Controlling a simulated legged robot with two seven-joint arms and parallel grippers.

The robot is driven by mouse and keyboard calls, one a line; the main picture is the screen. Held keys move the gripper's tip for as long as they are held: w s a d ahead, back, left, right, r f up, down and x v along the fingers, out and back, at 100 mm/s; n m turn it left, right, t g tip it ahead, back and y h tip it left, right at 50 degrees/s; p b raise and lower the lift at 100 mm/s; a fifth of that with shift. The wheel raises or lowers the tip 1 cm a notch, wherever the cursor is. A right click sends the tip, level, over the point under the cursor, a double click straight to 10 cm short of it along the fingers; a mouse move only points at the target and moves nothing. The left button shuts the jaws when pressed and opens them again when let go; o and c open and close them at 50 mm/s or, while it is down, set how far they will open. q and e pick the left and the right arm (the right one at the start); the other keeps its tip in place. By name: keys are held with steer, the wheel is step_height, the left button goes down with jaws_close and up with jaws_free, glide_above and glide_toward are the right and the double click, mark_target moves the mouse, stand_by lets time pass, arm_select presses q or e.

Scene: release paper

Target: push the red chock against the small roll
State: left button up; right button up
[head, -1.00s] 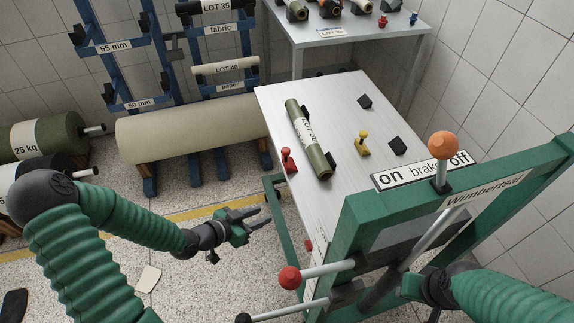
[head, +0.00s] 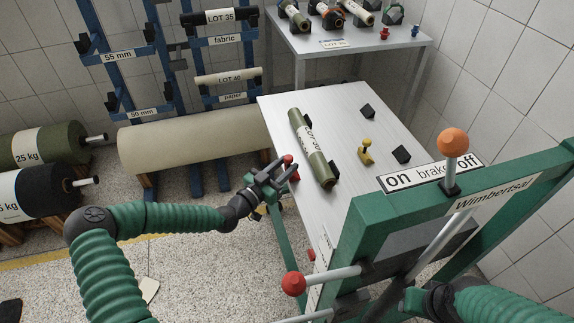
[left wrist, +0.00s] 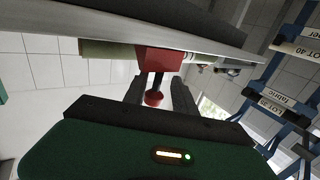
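The small roll (head: 313,150), olive green with a white label, lies lengthwise on the grey table (head: 345,125). The red chock (head: 289,162), with a knobbed handle, stands at the table's left edge, left of the roll and apart from it. My left gripper (head: 284,172) is at this edge beside the chock and partly covers it. In the left wrist view the red chock (left wrist: 160,60) is ahead, its round knob between my open fingers (left wrist: 158,92), with gaps on both sides. My right gripper (head: 412,300) is low at the green frame, its fingers not clear.
Black blocks touch or sit close to the roll; two others (head: 401,154) lie to the right, near a yellow chock (head: 366,152). The green frame (head: 420,205) with a brake lever (head: 453,142) stands in front. A large beige roll (head: 190,135) lies behind left.

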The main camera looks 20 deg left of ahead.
mark_target(297, 172)
arm_select(q)
steer(key=shift+w+d, duration=0.45)
steer(key=shift+d, duration=0.05)
steer(key=shift+a, duration=0.25)
jaws_close()
steer(key=shift+d, duration=0.1)
steer(key=shift+w+d+r, duration=0.1)
steer(key=shift+w+d, duration=0.4)
steer(key=shift+d, duration=0.3)
steer(key=shift+w+d, duration=0.3)
steer(key=shift+w, duration=0.05)
jaws_free()
